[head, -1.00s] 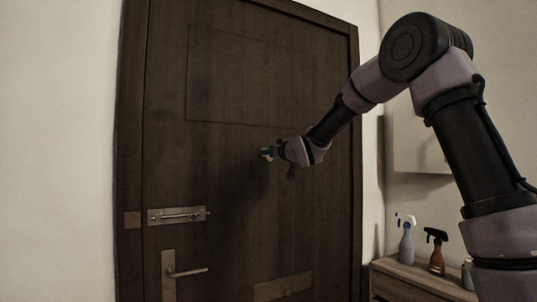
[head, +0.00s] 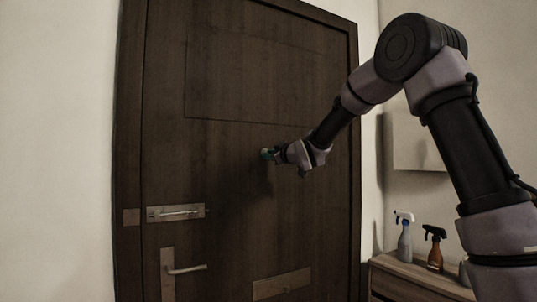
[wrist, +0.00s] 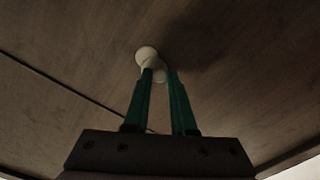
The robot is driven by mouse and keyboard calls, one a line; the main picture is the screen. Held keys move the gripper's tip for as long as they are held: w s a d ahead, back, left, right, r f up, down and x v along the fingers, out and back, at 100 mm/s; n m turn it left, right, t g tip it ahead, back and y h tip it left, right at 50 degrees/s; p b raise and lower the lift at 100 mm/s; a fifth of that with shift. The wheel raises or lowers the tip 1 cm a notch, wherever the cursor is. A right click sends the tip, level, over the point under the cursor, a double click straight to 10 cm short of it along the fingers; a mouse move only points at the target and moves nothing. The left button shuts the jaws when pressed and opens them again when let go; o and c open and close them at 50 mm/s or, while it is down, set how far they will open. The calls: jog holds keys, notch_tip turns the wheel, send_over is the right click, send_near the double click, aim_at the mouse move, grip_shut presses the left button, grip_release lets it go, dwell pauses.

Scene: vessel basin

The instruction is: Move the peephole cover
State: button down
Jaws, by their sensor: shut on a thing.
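The peephole cover is a small pale round disc (wrist: 147,54) on the dark wooden door (head: 230,75). In the wrist view it shows at the tips of my gripper (wrist: 159,76), whose two green fingers are close together on its lower part. A second small pale round part (wrist: 160,73) shows between and just behind the fingertips. In the head view my gripper (head: 268,154) is at the door's middle, and the cover is too small and too hidden there to make out.
A metal bolt (head: 176,212) and a lever handle (head: 187,269) are on the door's left side. A metal plate (head: 281,284) is low on the door. A white spray bottle (head: 404,238) and an orange one (head: 435,250) stand on a wooden cabinet (head: 415,279) at the right.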

jog(key=shift+w+d+f+n, duration=0.2)
jog(key=shift+d+n, duration=0.1)
jog(key=shift+n, duration=1.15)
jog(key=shift+w+d+f+n, duration=0.15)
jog(key=shift+d+n, duration=0.2)
jog(key=shift+n, duration=1.05)
jog(key=shift+w+d+f+n, duration=0.2)
jog(key=shift+d+n, duration=0.1)
jog(key=shift+n, duration=1.15)
jog(key=c, duration=0.7)
grip_release()
jog(key=shift+c, duration=0.2)
jog(key=shift+d+r, duration=0.1)
jog(key=v, duration=1)
jog(key=shift+s+d, duration=0.2)
jog(key=shift+s, duration=0.1)
